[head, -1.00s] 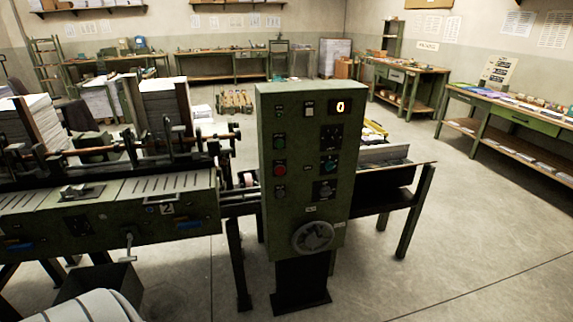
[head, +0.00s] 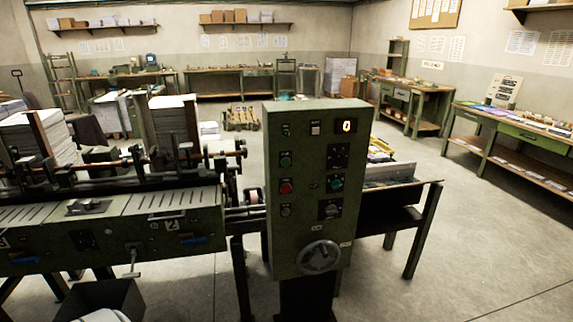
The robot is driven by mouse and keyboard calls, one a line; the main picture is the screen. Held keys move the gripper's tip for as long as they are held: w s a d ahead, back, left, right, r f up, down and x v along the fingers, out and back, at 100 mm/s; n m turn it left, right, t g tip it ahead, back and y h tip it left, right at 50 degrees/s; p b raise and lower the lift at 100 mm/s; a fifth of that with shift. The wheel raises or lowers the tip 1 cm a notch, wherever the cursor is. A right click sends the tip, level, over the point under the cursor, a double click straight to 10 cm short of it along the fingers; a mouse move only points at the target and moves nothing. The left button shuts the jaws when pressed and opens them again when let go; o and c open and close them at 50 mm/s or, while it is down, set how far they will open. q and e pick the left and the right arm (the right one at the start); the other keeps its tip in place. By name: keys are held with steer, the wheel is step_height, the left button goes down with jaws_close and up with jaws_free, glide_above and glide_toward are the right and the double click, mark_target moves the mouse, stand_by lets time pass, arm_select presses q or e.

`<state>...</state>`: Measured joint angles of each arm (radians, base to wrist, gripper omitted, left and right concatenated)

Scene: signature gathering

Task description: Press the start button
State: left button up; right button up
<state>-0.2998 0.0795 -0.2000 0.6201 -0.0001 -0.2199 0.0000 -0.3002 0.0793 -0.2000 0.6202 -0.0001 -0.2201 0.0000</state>
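A green control panel (head: 311,240) stands upright on a dark pedestal in the middle of the head view. A green button (head: 286,160) is in its left column, above a red button (head: 286,187). Their labels are too small to read, so I cannot confirm which is the start button. A lit display (head: 346,126) at the upper right of the panel appears to read 0. A grey handwheel (head: 319,257) is at the bottom. Neither of my grippers is in view.
A long green gathering machine (head: 120,235) with paper stacks (head: 35,138) extends left of the panel. A delivery table (head: 400,212) stands behind it to the right. Workbenches (head: 510,132) line the walls. The concrete floor at the front right is clear.

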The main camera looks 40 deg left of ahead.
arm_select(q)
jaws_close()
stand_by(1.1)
